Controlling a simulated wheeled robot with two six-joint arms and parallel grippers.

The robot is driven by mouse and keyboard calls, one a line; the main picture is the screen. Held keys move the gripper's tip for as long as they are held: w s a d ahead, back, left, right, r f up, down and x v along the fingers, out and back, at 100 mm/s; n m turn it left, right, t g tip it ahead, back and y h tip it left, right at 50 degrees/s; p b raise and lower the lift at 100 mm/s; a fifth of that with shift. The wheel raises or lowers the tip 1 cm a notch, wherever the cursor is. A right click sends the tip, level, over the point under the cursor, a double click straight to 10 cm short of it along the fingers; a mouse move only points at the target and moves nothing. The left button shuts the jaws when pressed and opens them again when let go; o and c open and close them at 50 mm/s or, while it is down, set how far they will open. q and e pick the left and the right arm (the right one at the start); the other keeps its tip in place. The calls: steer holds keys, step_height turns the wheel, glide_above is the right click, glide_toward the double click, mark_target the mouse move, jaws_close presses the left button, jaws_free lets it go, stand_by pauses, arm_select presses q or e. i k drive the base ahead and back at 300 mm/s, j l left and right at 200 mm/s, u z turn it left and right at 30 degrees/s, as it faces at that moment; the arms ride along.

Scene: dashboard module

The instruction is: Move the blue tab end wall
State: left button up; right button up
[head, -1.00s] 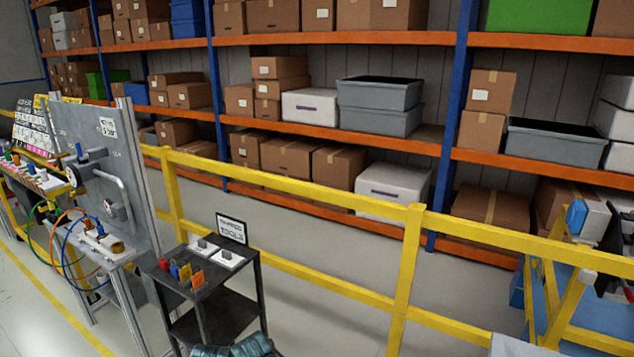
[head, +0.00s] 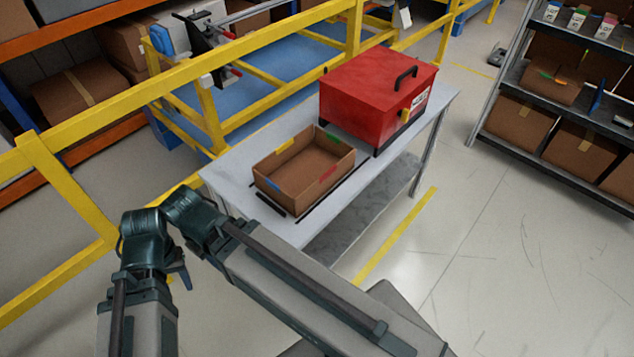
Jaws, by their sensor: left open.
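A brown open cardboard box (head: 305,172) stands on a light grey table. Its near-left end wall carries a blue tab (head: 272,185) and stands upright. The other walls carry a yellow tab (head: 285,146), a green tab (head: 332,137) and a red tab (head: 327,172). The box looks empty. My left arm is folded at lower left, in front of the table. My left gripper (head: 179,275) is open, apart from the box and lower left of it; its fingertips are hard to make out. My right gripper is not in view.
A red toolbox (head: 375,95) with a black handle stands behind the box on the table (head: 225,180). Yellow railing (head: 75,210) runs behind and left. A shelf rack (head: 560,125) with boxes stands at right. Floor right of the table is clear.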

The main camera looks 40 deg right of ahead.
mark_target(265, 184)
steer(key=i+j+z, duration=0.15)
steer(key=z, duration=0.25)
steer(key=i+j+z, duration=0.15)
steer(key=j+z, duration=0.3)
steer(key=i+j+z, duration=0.1)
steer(key=j+z, duration=0.15)
steer(key=z, duration=0.15)
steer(key=j+z, duration=0.4)
